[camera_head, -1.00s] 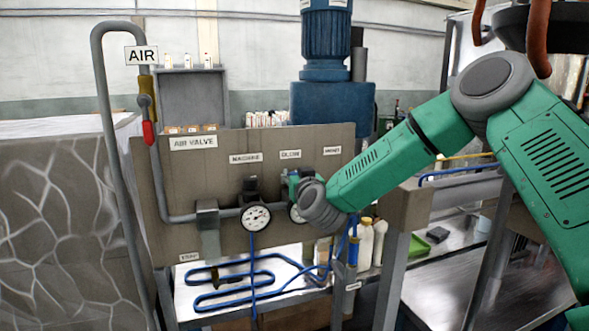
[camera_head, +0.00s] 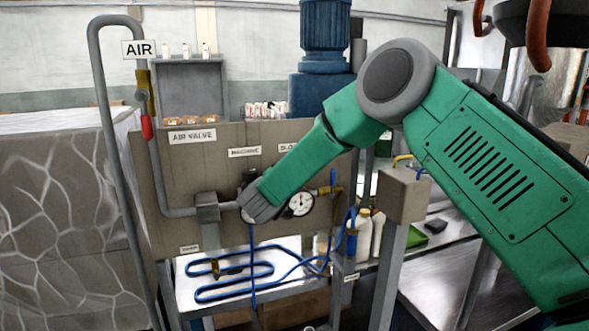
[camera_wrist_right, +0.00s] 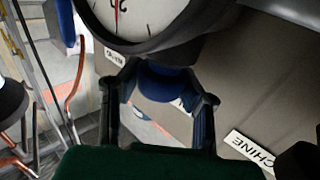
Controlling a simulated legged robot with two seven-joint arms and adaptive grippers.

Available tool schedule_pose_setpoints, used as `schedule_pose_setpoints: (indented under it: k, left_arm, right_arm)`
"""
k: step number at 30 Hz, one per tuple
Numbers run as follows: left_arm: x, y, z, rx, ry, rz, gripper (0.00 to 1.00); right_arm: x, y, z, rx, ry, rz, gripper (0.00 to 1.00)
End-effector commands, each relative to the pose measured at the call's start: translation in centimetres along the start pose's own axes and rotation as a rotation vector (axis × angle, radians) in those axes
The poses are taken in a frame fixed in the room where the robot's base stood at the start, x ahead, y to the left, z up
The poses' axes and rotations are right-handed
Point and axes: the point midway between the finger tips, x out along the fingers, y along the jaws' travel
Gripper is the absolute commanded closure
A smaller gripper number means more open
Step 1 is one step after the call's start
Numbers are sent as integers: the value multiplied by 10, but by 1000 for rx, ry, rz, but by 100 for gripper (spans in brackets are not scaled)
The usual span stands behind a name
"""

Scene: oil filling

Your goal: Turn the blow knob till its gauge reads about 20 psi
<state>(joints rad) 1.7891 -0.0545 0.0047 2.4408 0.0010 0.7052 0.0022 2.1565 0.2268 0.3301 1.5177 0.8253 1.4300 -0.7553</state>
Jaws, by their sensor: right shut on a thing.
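My right arm's end (camera_head: 262,200) covers the regulator below the MACHINE label (camera_head: 245,152), hiding most of that gauge; my right gripper's fingers are hidden there. In the right wrist view my right gripper (camera_wrist_right: 165,98) has a finger on either side of a dark blue knob (camera_wrist_right: 165,83), just below a gauge (camera_wrist_right: 140,20) cut off by the frame top. It is shut on this knob; which regulator it belongs to is not certain. That gauge shows a red needle; its reading is unclear. The other white gauge (camera_head: 300,203), below a partly hidden label (camera_head: 288,147), is uncovered. My left gripper is not in view.
The panel (camera_head: 160,200) carries the AIR VALVE label (camera_head: 192,136) and a grey pipe (camera_head: 103,90). A blue hose (camera_head: 230,292) lies coiled below.

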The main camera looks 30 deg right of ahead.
Motion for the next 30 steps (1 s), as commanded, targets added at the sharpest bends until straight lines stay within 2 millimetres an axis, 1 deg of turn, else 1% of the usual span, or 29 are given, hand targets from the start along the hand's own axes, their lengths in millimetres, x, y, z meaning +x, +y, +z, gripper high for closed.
schedule_pose_setpoints:
  k: [1, 11, 12, 13, 14, 22, 24, 26, 29, 30]
  left_arm:
    - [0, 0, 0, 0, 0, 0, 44]
    - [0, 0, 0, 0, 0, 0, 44]
    - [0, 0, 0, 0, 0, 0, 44]
    - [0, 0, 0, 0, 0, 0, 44]
    - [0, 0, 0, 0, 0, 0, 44]
    - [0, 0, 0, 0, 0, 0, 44]
    - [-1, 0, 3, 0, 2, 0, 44]
    - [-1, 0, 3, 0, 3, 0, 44]
    - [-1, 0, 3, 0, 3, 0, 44]
    - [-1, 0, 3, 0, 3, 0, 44]
  right_arm:
    - [-2, 0, 6, -5, -11, 1, 97]
    - [-2, 0, 6, -5, -13, 2, 98]
    - [-2, 0, 7, -5, -13, 2, 62]
    - [-2, 0, 6, -5, -13, 2, 51]
    - [-2, 0, 6, -4, -12, 2, 44]
    - [-1, 0, 3, -1, -6, 3, 44]
    - [-3, 0, 2, -1, -6, 2, 44]
    - [-7, -1, 2, -1, -6, 1, 44]
    - [-21, -2, 2, -2, -5, -1, 44]
    - [-28, -2, 2, -3, -5, -2, 44]
